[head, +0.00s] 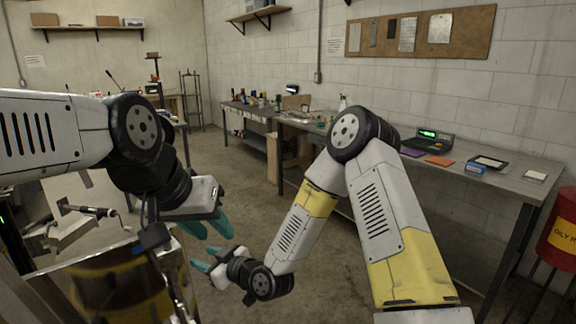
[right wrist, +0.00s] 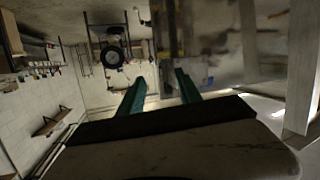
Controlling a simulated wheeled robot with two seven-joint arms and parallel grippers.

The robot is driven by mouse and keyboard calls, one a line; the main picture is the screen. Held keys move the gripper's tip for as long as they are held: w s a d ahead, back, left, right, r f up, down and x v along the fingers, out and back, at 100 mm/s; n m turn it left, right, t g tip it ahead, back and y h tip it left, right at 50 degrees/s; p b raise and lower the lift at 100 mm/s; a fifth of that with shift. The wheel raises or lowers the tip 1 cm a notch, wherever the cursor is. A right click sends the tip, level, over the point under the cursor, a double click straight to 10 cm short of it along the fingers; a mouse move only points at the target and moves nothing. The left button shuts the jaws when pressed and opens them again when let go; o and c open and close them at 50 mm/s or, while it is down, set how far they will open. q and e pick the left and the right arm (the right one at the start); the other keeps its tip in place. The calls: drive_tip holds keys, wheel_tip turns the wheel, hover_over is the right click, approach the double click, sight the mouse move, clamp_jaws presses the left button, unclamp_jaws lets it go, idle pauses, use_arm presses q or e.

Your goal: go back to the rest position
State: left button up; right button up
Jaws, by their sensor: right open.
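My left arm comes in from the left in the head view, and its gripper (head: 207,227) points down and to the right. Its two teal fingers are apart with nothing seen between them. My right arm bends down from the right, and its gripper (head: 204,260) lies just below the left one, pointing left. In the right wrist view, the right gripper's teal fingers (right wrist: 160,84) are spread apart and empty. The two grippers look close together in the head view; I cannot tell the gap in depth.
A metal workbench (head: 505,181) with a lit device (head: 428,141) and flat coloured items runs along the right wall. A red bin (head: 565,235) stands at the right edge. Machinery with a metal bar (head: 90,210) is close by at lower left. Concrete floor (head: 237,165) is clear in the middle.

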drive_tip(key=w+d+r+m+h, duration=0.1)
drive_tip(key=d+r+h, duration=0.2)
drive_tip(key=d+r, duration=0.35)
drive_tip(key=d+r+m+h, duration=0.2)
drive_tip(key=d+r, duration=0.1)
drive_tip(key=d, duration=0.6)
drive_tip(key=w+d+r+m+h, duration=0.1)
drive_tip(key=d+r+h, duration=0.25)
drive_tip(key=d, duration=0.35)
drive_tip(key=s+d+r+m+g+h, duration=0.1)
drive_tip(key=s+d+r+m, duration=0.3)
drive_tip(key=s+d, duration=0.3)
drive_tip(key=s+d+r+m+g+h, duration=0.1)
drive_tip(key=s+d+r+m, duration=0.3)
drive_tip(key=s, duration=0.9)
drive_tip(key=d+r, duration=0.2)
drive_tip(key=d, duration=0.2)
drive_tip(key=shift+s+d, duration=0.3)
